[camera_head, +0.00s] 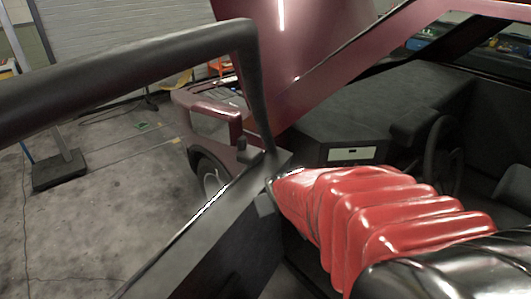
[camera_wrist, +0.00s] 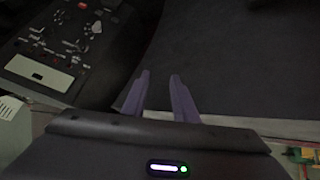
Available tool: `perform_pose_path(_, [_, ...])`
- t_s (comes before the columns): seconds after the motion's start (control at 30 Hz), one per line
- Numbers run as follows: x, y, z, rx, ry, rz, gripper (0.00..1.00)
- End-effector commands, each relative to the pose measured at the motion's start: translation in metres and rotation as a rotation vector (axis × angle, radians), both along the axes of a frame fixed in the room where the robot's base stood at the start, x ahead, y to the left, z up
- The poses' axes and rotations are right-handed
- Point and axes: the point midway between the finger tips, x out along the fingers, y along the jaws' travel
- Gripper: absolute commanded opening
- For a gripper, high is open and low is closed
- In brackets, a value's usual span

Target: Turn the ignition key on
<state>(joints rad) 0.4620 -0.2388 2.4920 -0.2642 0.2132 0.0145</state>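My gripper (camera_wrist: 159,76) shows in the wrist view as two dark purple fingers with a gap between them. It is open and empty. A dark control panel (camera_wrist: 60,45) with small red and white switches and marks lies at the upper left of the wrist view, apart from the fingers. The ignition key cannot be singled out among these small parts. In the head view my arm in its red bellows reaches to the car, and the gripper's fingers cannot be made out there.
A black steering wheel (camera_head: 436,160) stands at the right inside the dark red car. The black dashboard (camera_head: 385,100) runs behind it, with a pale panel (camera_head: 352,154) below. The door frame (camera_head: 250,85) is close to my arm. Bare garage floor (camera_head: 100,215) lies to the left.

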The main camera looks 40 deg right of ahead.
Motion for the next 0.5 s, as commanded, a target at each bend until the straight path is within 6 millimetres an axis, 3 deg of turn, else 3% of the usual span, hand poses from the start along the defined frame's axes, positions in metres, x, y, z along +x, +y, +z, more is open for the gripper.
perform_pose_path(0.1, [0.0,-0.036,-0.022,-0.019,-0.01,-0.033,0.26])
perform_pose_path(0.5, [-0.018,-0.135,-0.093,-0.062,-0.089,-0.101,0.26])
